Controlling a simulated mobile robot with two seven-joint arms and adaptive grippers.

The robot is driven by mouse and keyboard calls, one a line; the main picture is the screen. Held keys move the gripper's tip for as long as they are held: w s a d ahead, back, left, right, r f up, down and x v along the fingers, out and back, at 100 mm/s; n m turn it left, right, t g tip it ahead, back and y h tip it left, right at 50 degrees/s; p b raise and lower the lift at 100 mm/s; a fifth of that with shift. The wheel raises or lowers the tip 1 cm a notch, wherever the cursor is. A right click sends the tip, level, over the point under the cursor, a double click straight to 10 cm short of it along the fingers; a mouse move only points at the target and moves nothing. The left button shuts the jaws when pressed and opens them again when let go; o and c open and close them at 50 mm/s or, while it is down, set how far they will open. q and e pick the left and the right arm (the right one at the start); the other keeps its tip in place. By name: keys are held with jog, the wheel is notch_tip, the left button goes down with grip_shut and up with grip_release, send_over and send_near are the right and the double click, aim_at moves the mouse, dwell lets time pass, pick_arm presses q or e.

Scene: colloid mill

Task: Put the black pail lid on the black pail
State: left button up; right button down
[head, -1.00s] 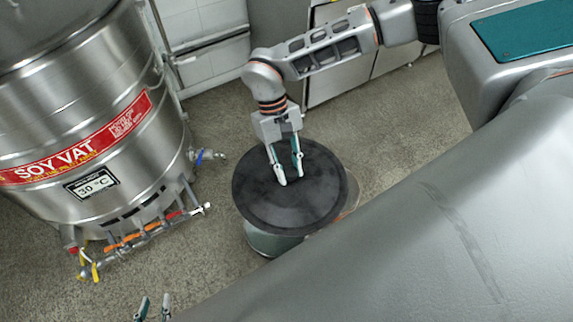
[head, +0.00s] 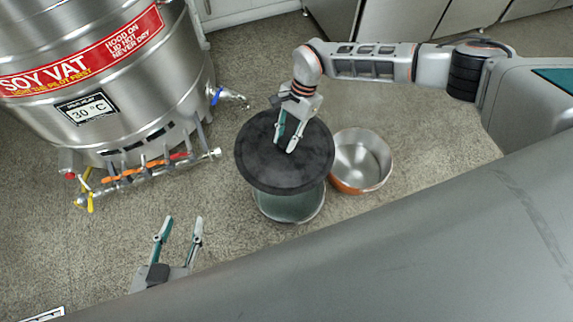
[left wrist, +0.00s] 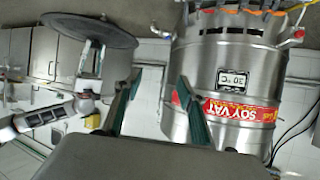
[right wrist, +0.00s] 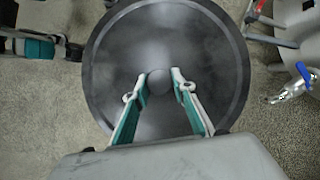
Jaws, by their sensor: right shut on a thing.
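The black pail lid (head: 262,170) is a round dark disc with a knob at its middle. My right gripper (head: 285,146) is shut on that knob (right wrist: 159,82) and holds the lid above the floor, top side up. The lid also shows in the left wrist view (left wrist: 80,30), upside down in the picture. I cannot pick out a black pail in any view; the lid hides part of the floor. My left gripper (head: 183,222) is open and empty, at the lower left of the head view, apart from the lid.
A grey-green round container (head: 290,207) shows partly under the lid. A copper-coloured pan (head: 361,160) stands just right of it. The large steel soy vat (head: 110,75), with a tap (head: 228,96) and valve pipework (head: 150,172), stands left. Floor is clear between vat and lid.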

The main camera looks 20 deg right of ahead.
pick_arm(q)
jog(key=s+d+f+n+h+b, duration=0.1)
jog(key=s+d+f+n+b, duration=0.1)
jog(key=d+n+b, duration=0.5)
jog(key=d+f+b, duration=0.1)
jog(key=b, duration=0.4)
jog(key=shift+f+t+h+b, duration=0.25)
jog(key=shift+t+h+b, duration=0.05)
pick_arm(e)
notch_tip(320, 180, down, 33)
jog(key=d+m+t, duration=0.1)
jog(key=m+t, duration=0.2)
jog(key=m, duration=0.5)
jog(key=shift+s+d+r+m, duration=0.2)
jog(key=shift+d+m, duration=0.15)
jog(key=shift+m, duration=0.05)
pick_arm(q)
jog(key=shift+r, duration=0.1)
pick_arm(e)
jog(key=shift+f, duration=0.2)
pick_arm(q)
jog(key=shift+s+f+b, duration=0.3)
jog(key=shift+f, duration=0.25)
pick_arm(e)
jog(key=shift+s+f, duration=0.1)
jog(key=shift+f, duration=0.6)
jog(key=c, duration=1.6)
grip_release()
pick_arm(q)
jog(key=shift+s+d, duration=0.1)
